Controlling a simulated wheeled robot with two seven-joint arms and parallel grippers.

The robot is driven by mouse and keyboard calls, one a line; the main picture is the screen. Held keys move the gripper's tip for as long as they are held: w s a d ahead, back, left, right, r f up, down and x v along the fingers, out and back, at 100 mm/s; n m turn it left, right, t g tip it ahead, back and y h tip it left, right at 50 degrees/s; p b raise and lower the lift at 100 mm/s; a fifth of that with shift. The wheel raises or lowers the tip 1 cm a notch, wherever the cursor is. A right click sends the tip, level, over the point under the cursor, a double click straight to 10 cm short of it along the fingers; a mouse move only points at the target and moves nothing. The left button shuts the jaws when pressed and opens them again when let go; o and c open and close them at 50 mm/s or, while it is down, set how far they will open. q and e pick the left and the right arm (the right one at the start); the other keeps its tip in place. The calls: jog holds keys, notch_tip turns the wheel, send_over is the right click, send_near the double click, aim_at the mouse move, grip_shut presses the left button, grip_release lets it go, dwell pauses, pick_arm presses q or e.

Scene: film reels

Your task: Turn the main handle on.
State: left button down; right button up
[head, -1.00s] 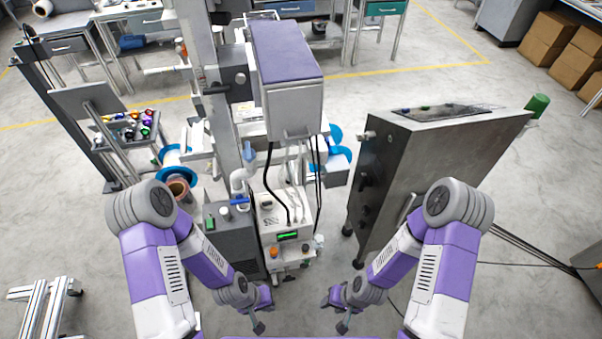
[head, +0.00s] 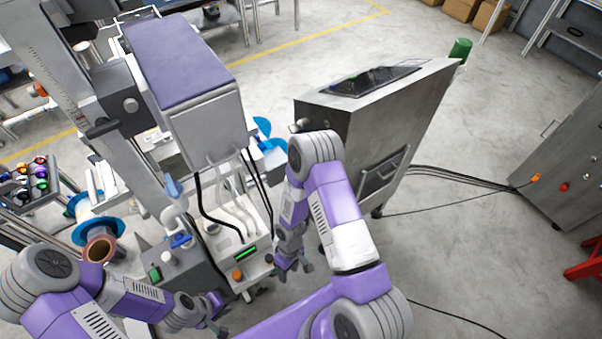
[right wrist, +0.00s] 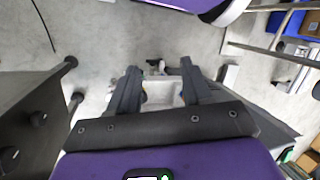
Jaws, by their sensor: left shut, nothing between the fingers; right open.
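No part in view can be surely told as the main handle. A grey cabinet (head: 575,135) at the right edge of the head view carries a thin metal handle (head: 549,129), an orange knob (head: 536,177) and a red knob (head: 564,187); its right part is cut off. My left gripper (head: 218,318) is shut and empty at the bottom, in front of the machine, far from that cabinet. My right gripper (head: 294,270) is open and empty, between the machine and a tilted-top metal console. In the right wrist view its fingers (right wrist: 160,88) stand apart with nothing between them.
The machine (head: 200,130) with its purple-topped box stands ahead on the left. The metal console (head: 370,130) stands ahead, its lower front partly behind my right arm. Black cables (head: 455,175) run along the floor to the grey cabinet. Floor between console and cabinet is otherwise clear.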

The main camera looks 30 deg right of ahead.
jog(key=w+d+f+n+g+h+b, duration=0.1)
jog(key=w+d+f+n+h+b, duration=0.2)
jog(key=w+d+f+n+h, duration=0.35)
jog(key=w+d+n+h+b, duration=0.4)
jog(key=w+d+h, duration=0.1)
jog(key=w+d, duration=0.25)
jog(key=w+r+n+t+h+b, duration=0.45)
jog(key=w+r+h, duration=0.45)
jog(key=w+r, duration=0.4)
pick_arm(q)
notch_tip(320, 180, down, 13)
jog(key=shift+s, duration=0.2)
pick_arm(e)
jog(key=d, duration=0.7)
jog(key=shift+w+d+m+t, duration=0.25)
jog(key=shift+w+m+t, duration=0.1)
jog(key=shift+w, duration=0.1)
jog(key=shift+r, duration=0.1)
jog(key=shift+c, duration=0.2)
grip_shut()
jog(key=shift+s, duration=0.1)
